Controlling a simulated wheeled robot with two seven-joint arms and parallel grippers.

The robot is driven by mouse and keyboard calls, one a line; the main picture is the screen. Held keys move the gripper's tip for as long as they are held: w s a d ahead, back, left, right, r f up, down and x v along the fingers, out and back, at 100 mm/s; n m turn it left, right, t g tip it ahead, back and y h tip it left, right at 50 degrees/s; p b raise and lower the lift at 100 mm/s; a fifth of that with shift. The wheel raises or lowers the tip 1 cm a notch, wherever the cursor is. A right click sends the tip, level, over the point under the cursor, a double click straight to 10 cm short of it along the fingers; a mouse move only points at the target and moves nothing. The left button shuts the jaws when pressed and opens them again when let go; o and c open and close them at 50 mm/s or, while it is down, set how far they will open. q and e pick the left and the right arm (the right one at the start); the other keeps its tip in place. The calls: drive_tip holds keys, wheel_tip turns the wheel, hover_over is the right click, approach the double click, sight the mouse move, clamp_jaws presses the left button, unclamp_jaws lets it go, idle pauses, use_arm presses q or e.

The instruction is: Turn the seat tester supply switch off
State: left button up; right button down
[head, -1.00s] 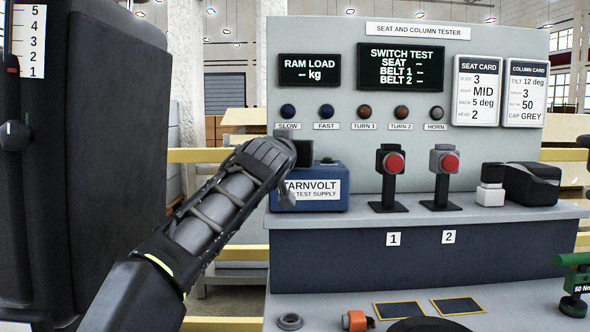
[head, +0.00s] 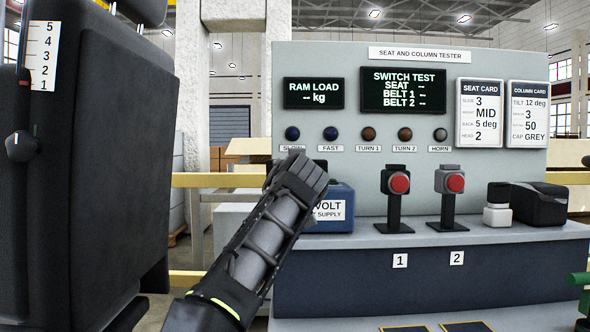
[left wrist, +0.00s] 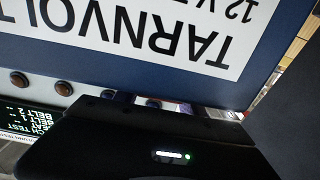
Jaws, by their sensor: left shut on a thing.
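The blue test supply box (head: 345,193) stands at the left end of the tester bench, its TARNVOLT label partly covered by my arm. The label also shows large and upside down in the left wrist view (left wrist: 160,30). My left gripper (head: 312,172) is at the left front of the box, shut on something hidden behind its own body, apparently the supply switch. The switch and fingertips cannot be made out. A dark block (head: 322,164) shows at the box's top, just behind the gripper. My right gripper is not in view.
A black seat (head: 90,150) stands close on the left.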

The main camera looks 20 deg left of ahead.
use_arm(q)
drive_tip(key=o, duration=1.4)
drive_tip(key=shift+s+d, duration=0.15)
drive_tip(key=shift+s, duration=0.1)
drive_tip(key=b+v, duration=0.3)
drive_tip(key=v, duration=0.3)
drive_tip(key=shift+s+f+b, duration=0.1)
drive_tip(key=shift+b, duration=0.25)
drive_tip(key=shift+s+d, duration=0.25)
drive_tip(key=shift+s, duration=0.25)
